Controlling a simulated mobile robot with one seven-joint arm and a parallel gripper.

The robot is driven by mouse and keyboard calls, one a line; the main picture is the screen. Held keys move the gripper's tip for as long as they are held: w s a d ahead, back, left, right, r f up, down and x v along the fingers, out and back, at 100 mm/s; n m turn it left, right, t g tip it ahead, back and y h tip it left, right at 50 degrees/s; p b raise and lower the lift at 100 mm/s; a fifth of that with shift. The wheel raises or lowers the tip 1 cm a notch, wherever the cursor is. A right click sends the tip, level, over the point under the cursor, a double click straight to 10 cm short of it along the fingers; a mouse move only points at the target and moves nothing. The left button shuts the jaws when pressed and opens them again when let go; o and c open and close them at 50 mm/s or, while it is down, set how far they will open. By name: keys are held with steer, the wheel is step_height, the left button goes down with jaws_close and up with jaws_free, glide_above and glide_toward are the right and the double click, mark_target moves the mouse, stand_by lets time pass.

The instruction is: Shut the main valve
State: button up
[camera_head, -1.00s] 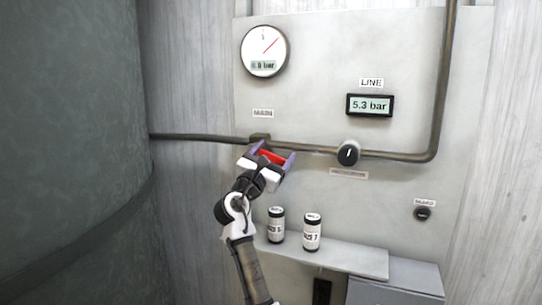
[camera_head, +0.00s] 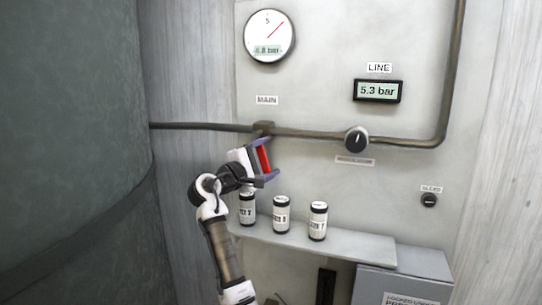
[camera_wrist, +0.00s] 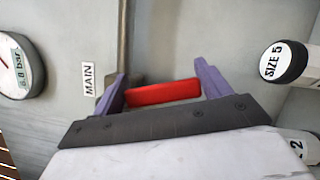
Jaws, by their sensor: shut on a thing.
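The main valve's red handle (camera_head: 264,158) is on the pipe just below the MAIN label (camera_head: 267,100). In the head view it stands near upright, slightly tilted, across the pipe's line. My gripper (camera_head: 271,158) comes from the left, with its purple fingers at the handle's two ends, shut on it. In the wrist view the red handle (camera_wrist: 163,92) lies between the fingers of my gripper (camera_wrist: 160,70). The valve body (camera_head: 263,128) shows on the pipe above; my gripper hides part of the valve.
A round gauge (camera_head: 269,36) hangs above. The LINE display (camera_head: 377,91) reads 5.3 bar. A black knob (camera_head: 357,139) sits on the pipe (camera_head: 415,143) to the right, a smaller knob (camera_head: 429,200) lower right. Three labelled cans (camera_head: 281,215) stand on the shelf (camera_head: 350,245) below my gripper.

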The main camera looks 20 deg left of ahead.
steer(key=shift+a+f+m+g+p, duration=0.2)
steer(key=shift+a+m+g, duration=0.25)
steer(key=shift+m, duration=0.45)
steer(key=shift+a+f+m+g+p, duration=0.15)
steer(key=shift+a+m+g, duration=0.1)
steer(key=shift+a+m, duration=0.55)
steer(key=shift+d, duration=0.15)
steer(key=o, duration=1.4)
steer(key=b+v, duration=0.4)
steer(key=v, duration=0.8)
steer(key=shift+r, duration=0.1)
